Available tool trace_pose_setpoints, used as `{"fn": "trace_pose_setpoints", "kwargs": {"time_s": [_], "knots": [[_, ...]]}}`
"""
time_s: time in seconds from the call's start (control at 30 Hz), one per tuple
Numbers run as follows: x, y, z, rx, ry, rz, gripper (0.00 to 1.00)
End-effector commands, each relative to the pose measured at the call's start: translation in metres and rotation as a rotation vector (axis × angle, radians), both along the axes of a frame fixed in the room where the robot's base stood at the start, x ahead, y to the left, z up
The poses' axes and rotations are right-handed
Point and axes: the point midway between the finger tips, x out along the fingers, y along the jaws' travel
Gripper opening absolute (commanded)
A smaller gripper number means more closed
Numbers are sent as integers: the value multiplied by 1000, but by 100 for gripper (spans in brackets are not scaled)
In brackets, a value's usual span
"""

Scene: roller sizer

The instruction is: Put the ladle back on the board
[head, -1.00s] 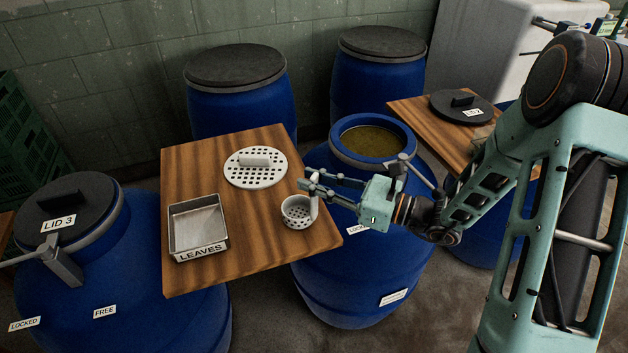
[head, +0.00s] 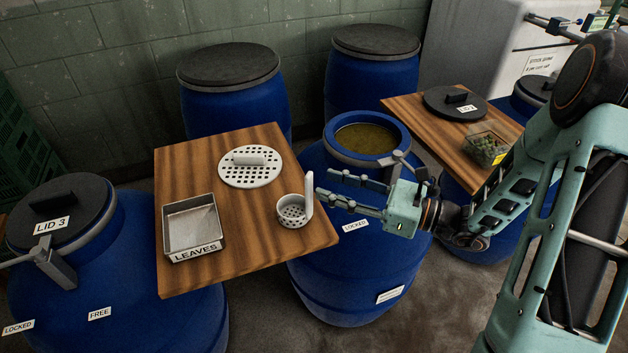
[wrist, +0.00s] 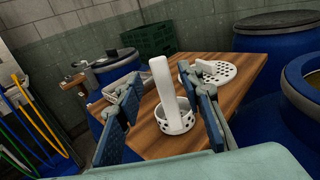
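The white perforated ladle (head: 292,212) sits upright on the wooden board (head: 250,259), near its right front corner, with its handle pointing up. My gripper (head: 325,191) is open and empty, just right of the handle in the head view and apart from it. In the wrist view the ladle (wrist: 173,118) stands on the board beyond my open fingers (wrist: 165,112), its handle showing in the gap between them.
A metal tray marked LEAVES (head: 190,228) and a white perforated disc (head: 251,167) share the board. An open barrel of brownish liquid (head: 367,138) stands behind my gripper. A second board (head: 407,107) holds a dark lid (head: 455,103) and a clear box of green pieces (head: 485,149).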

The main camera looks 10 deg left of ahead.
Motion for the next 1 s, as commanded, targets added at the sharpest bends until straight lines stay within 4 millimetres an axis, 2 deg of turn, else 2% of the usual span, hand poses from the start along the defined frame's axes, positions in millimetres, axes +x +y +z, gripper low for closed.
{"fn": "trace_pose_setpoints", "kwargs": {"time_s": [0.1,0.33,0.9,1.0], "knots": [[-5,-26,0,-1,-1,-5,35],[-13,-55,0,0,-1,-1,35],[-15,-59,0,0,0,1,35],[-19,-59,-7,-32,5,20,35]]}}
